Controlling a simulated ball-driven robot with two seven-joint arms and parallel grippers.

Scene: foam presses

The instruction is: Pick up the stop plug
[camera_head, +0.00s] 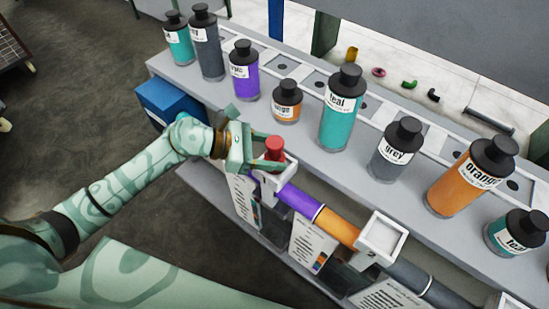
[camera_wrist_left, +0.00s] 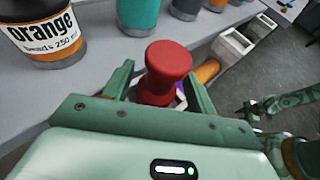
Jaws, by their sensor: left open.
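The stop plug is a red knob-shaped piece (camera_head: 274,148) standing upright in a white square socket (camera_head: 283,174) at the front edge of the bench. My left gripper (camera_head: 262,147) is at the plug with its fingers open. In the left wrist view the red plug (camera_wrist_left: 166,72) stands between the two green fingers of the left gripper (camera_wrist_left: 155,92), with a visible gap on its left side. The plug's lower part is partly hidden by the gripper.
Bottles stand on the grey bench, including a small orange one (camera_head: 287,101) and a purple one (camera_head: 244,70) behind the gripper. A purple and orange pipe (camera_head: 299,201) runs right to another white socket (camera_head: 382,237). A blue box (camera_head: 172,103) is left of the gripper.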

